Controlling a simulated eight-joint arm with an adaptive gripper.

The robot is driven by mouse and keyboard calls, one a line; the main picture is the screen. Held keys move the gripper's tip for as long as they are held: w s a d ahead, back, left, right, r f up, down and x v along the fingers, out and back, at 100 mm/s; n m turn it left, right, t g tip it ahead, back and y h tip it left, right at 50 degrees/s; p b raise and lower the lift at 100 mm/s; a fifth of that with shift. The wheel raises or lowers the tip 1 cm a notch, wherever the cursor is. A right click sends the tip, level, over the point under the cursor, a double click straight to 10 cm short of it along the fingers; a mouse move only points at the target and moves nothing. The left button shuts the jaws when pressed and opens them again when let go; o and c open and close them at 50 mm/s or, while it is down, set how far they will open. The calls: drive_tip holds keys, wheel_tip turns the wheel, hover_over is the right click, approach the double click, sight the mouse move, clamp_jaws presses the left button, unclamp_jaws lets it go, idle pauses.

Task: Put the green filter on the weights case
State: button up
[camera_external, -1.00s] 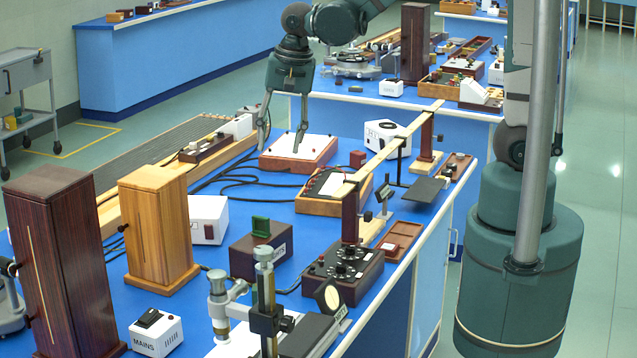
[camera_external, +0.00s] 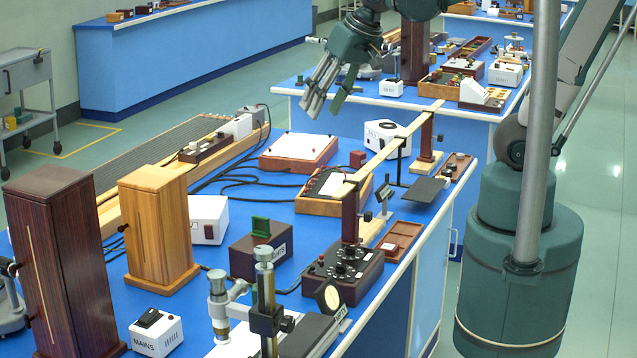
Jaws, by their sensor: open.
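A small green upright piece (camera_external: 261,227), which looks like the green filter, stands on a dark brown box (camera_external: 246,260) in the near middle of the blue bench. I cannot tell for sure which thing is the weights case; a shallow red-brown open case (camera_external: 399,240) with compartments lies near the bench's right edge. My gripper (camera_external: 325,106) is open and empty, tilted, high above the far end of this bench. It is well apart from the green piece.
A white-topped wooden box (camera_external: 298,150) stands below my gripper. A long pale bar (camera_external: 392,143) on posts crosses the right side. Tall wooden cabinets (camera_external: 158,230) and a metal stand (camera_external: 264,310) crowd the near end. Black cables lie mid-bench.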

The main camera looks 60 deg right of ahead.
drive_tip(key=s+d+r+n+t, duration=0.1)
drive_tip(key=s+r+n+t, duration=0.1)
drive_tip(key=s+n, duration=0.3)
drive_tip(key=shift+s+d, duration=0.3)
drive_tip(key=shift+s, duration=0.4)
drive_tip(key=shift+f, duration=0.15)
wheel_tip(320, 180, down, 9)
drive_tip(key=b, duration=0.9)
drive_tip(key=shift+f+b, duration=0.2)
drive_tip(key=shift+b, duration=0.1)
idle(0.5)
